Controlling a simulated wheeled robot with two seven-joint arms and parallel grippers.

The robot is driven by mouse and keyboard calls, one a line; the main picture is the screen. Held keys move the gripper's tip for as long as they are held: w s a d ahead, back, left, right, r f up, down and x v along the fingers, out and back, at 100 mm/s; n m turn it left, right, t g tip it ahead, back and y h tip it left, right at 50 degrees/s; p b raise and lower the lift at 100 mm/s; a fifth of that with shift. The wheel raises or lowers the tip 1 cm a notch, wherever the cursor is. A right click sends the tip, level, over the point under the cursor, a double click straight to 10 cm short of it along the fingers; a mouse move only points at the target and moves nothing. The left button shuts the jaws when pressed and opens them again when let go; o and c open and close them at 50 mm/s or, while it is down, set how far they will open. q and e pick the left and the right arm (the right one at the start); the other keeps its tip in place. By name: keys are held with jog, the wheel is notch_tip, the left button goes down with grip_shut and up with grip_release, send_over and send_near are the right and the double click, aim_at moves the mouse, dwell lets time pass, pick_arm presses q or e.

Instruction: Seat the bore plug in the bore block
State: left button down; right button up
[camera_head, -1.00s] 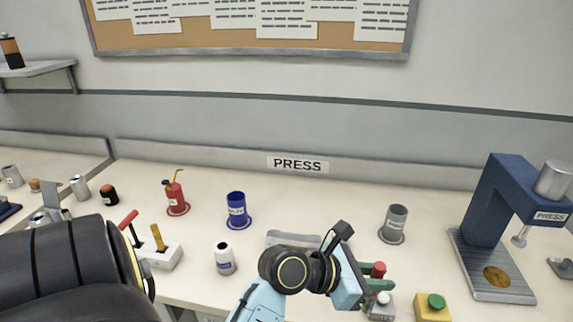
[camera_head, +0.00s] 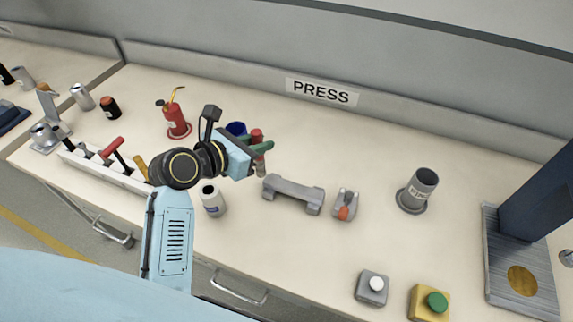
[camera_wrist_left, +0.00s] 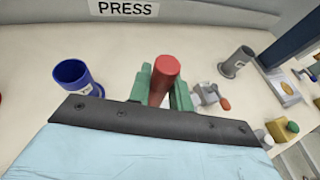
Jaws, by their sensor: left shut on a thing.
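My left gripper (camera_head: 261,148) has green fingers and is shut on a red-topped cylinder, apparently the bore plug (camera_head: 257,135), with a grey lower part. The plug is held above the bench, left of a grey block with two raised ends (camera_head: 293,193). In the left wrist view the red top (camera_wrist_left: 163,80) stands between the green fingers (camera_wrist_left: 161,88); its lower end is hidden. I cannot tell for sure which thing is the bore block; the grey block may be it. My right gripper is not in view.
A blue cup (camera_wrist_left: 77,77) stands by the gripper. A white can (camera_head: 212,201) stands in front. A small grey fixture with an orange tip (camera_head: 345,206), a grey cup (camera_head: 418,190), button boxes (camera_head: 430,303) and a blue press (camera_head: 538,200) stand to the right.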

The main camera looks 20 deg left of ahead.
pick_arm(q)
jog(key=w+a+r+n+t+y+p, duration=0.1)
jog(key=w+n+y+p, duration=0.15)
jog(key=w, duration=0.65)
notch_tip(320, 180, down, 10)
jog(key=b, duration=0.2)
jog(key=shift+w+f, duration=0.15)
jog(key=shift+w, duration=0.3)
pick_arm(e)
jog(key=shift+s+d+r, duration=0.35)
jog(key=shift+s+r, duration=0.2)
pick_arm(q)
jog(key=shift+a+y, duration=0.1)
jog(key=shift+y, duration=0.15)
jog(key=shift+f, duration=0.15)
jog(key=c, duration=1.3)
grip_release()
